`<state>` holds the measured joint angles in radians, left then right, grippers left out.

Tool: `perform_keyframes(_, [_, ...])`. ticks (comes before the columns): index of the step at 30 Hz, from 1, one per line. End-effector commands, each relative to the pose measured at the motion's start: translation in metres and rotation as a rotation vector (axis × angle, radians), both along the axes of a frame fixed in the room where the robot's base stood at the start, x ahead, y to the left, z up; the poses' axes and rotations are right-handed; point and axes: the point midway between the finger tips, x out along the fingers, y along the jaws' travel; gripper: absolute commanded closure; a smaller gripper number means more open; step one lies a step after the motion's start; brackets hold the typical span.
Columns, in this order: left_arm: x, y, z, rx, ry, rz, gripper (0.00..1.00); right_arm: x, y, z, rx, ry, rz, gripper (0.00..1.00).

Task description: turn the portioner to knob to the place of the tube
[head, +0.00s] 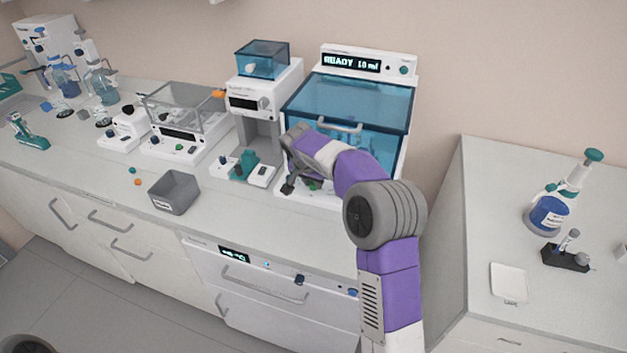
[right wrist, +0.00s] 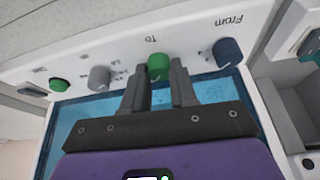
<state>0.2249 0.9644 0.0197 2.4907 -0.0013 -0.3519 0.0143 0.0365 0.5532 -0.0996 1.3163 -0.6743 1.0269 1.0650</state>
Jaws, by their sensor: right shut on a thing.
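The portioner (head: 345,95) is a white machine with a blue see-through hood at the back of the bench; its display reads READY 10 ml. In the right wrist view its front panel (right wrist: 190,38) shows upside down. The green "To" knob (right wrist: 158,66) sits between a grey knob (right wrist: 99,78) and the dark blue "From" knob (right wrist: 228,52). My right gripper (right wrist: 158,85) is shut on the "To" knob, one finger on each side. In the head view the right gripper (head: 288,187) is low at the portioner's front, and my arm hides part of it. The tube cannot be made out.
A white device with a blue lid (head: 263,60) stands close left of the portioner. A grey bin (head: 174,192) is on the bench front. A balance-like box (head: 185,105) stands further left. The side bench (head: 490,190) at right holds a bottle and a white tray.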

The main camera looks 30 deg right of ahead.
Motion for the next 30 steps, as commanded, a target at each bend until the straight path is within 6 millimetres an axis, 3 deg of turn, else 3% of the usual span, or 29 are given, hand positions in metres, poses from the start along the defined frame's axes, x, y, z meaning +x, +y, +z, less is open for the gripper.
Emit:
perform_keyframes(18, [0.000,0.000,0.041,0.000,0.000,0.000,0.39,0.003,0.001,0.003,-0.001,0.000,-0.541,1.00])
perform_keyframes(30, [0.000,0.000,0.057,0.000,0.000,0.000,0.39,0.004,0.001,0.001,0.001,-0.002,-0.708,1.00])
